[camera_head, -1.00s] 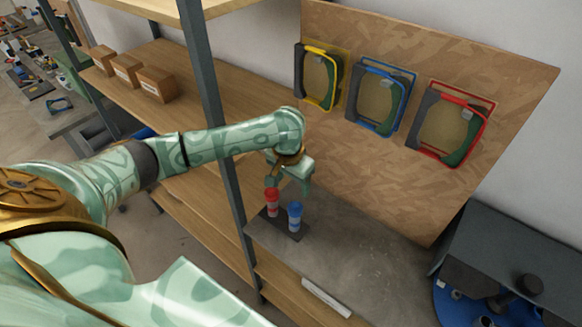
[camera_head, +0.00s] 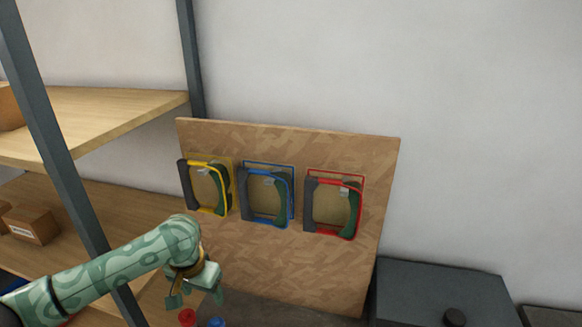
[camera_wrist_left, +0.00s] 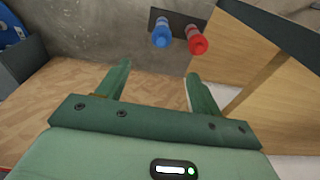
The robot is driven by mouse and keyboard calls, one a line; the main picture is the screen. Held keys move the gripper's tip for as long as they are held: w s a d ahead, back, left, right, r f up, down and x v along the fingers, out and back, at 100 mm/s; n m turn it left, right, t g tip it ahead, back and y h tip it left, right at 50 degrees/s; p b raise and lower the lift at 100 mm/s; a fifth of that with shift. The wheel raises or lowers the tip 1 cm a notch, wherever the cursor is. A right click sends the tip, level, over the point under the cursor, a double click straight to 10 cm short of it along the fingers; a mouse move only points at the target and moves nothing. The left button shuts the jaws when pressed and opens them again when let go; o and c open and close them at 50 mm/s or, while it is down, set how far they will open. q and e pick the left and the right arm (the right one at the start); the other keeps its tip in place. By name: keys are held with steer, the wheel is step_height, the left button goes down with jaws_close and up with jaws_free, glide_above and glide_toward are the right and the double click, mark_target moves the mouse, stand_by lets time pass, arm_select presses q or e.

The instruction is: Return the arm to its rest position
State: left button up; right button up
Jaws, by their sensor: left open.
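My left arm (camera_head: 110,265) comes in from the lower left in the head view, in front of the shelf post. The gripper appears apart from both. My right gripper is not in view.
A wooden board (camera_head: 270,260) carries a yellow frame (camera_head: 207,188), a blue frame (camera_head: 266,196) and a red frame (camera_head: 333,203). A grey post (camera_head: 65,160) and wooden shelves (camera_head: 90,115) stand left. A dark cabinet (camera_head: 440,285) is at the lower right.

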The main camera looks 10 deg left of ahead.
arm_select(q)
steer(key=s+d+f+m+t+h, duration=0.25)
steer(key=s+d+m+t, duration=0.35)
steer(key=d, duration=0.5)
steer(key=s+a+r+y, duration=0.3)
steer(key=s+a+y, duration=0.4)
steer(key=s+a, duration=0.5)
steer(key=s+d+f+g+h+b, duration=0.25)
steer(key=f+b, duration=0.35)
steer(key=f, duration=1.4)
steer(key=s+d+f+g+h+b, duration=0.2)
steer(key=f+b, duration=0.5)
steer(key=f, duration=1.4)
steer(key=s+f+n+g+b, duration=0.2)
steer(key=s+f+b, duration=0.7)
steer(key=s+f, duration=1.1)
step_height(320, 180, down, 4)
steer(key=shift+a+r+n, duration=0.15)
steer(key=shift+a+n, duration=0.05)
steer(key=shift+n, duration=0.5)
steer(key=shift+s+r, duration=0.1)
steer(key=shift+c, duration=0.4)
